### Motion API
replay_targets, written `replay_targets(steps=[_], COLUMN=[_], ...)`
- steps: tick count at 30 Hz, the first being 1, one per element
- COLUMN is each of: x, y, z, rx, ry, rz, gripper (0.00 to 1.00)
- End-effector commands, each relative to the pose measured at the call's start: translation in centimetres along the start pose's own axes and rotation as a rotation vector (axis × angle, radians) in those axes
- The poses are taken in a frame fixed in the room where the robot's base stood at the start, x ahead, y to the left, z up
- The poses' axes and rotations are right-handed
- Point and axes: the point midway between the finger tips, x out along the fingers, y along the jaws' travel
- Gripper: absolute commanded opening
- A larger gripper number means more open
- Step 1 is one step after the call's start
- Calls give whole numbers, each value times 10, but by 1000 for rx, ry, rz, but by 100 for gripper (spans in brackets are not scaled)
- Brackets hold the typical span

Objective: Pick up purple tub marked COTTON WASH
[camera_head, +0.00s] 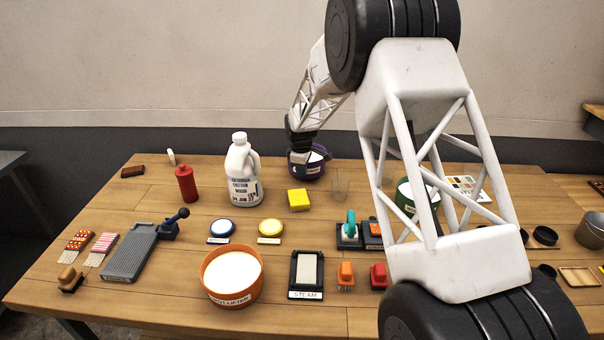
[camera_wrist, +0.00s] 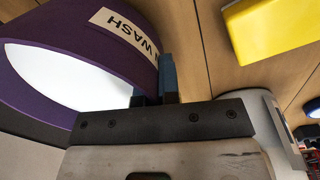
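The purple tub (camera_head: 312,173) stands near the back edge of the table, with white contents showing inside its rim. In the wrist view the purple tub (camera_wrist: 95,32) fills the upper left, and its pale label reads WASH; the rest of the label is hidden or out of frame. My gripper (camera_head: 298,152) reaches down at the tub's left side. In the wrist view my gripper (camera_wrist: 155,85) has one finger outside the tub wall and one inside, close together, shut on the wall. The tub appears to rest on the table.
A yellow block (camera_head: 299,200) and a clear glass (camera_head: 340,184) are close in front of the tub. A white jug (camera_head: 243,172) stands to its left, with a red bottle (camera_head: 187,184) beyond. A green tub (camera_head: 405,195) is partly behind my arm. An orange tub (camera_head: 231,292) stands in front.

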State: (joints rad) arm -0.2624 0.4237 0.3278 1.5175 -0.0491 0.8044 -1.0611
Motion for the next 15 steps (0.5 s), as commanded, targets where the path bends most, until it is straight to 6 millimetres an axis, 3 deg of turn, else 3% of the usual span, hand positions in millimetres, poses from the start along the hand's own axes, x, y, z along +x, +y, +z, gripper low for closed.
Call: replay_targets(steps=[15], x=[-68], y=[6], z=[0], rx=[0], ry=[1], rz=[2], gripper=[0])
